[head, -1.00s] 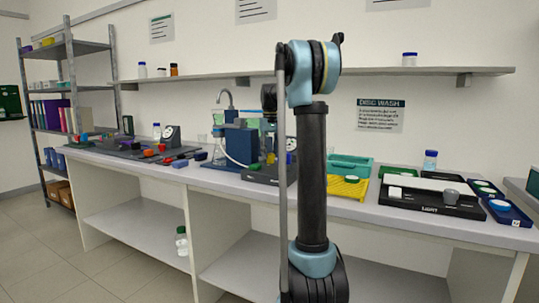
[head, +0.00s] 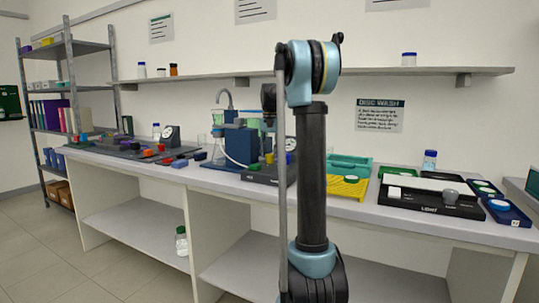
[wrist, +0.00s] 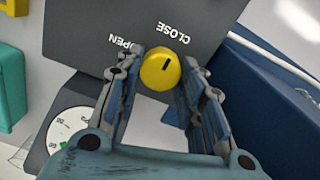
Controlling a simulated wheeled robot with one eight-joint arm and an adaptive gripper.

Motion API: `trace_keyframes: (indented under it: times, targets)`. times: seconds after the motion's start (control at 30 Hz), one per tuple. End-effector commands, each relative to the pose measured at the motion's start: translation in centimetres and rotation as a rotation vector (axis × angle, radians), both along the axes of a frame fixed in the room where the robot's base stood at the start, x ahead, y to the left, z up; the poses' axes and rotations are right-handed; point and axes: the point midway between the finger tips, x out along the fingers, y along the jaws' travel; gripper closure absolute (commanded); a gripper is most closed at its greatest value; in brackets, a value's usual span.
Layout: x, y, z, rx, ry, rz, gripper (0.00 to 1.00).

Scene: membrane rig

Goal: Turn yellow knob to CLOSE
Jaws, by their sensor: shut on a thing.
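The yellow knob (wrist: 159,70) sits on a dark grey panel (wrist: 85,30) in the wrist view. A short black mark on its face slants up and to the right, toward the CLOSE lettering (wrist: 174,33). The OPEN lettering (wrist: 123,42) is to the left of it; both words appear upside down. My gripper (wrist: 162,80) is shut on the knob, with one finger at its left and one at its right. In the head view my arm hides most of the gripper and the knob cannot be made out clearly.
A white round dial (wrist: 68,130) is at the lower left in the wrist view, and a dark blue block (wrist: 255,110) with a white tube is at the right. In the head view a yellow rack (head: 348,188) and a black tray (head: 425,205) stand right of my arm.

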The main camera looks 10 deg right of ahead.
Motion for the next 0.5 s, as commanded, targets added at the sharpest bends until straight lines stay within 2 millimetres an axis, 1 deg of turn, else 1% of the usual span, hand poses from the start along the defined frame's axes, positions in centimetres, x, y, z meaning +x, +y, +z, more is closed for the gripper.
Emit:
trace_keyframes:
  times: [0.43, 0.47, 0.5]
  targets:
    - [0.1, 0.06, 0.02, 0.001, -0.003, -0.007, 0.88]
    - [0.1, 0.05, 0.02, 0.001, -0.003, -0.007, 0.58]
    - [0.09, 0.06, 0.02, 0.001, -0.002, -0.007, 0.49]
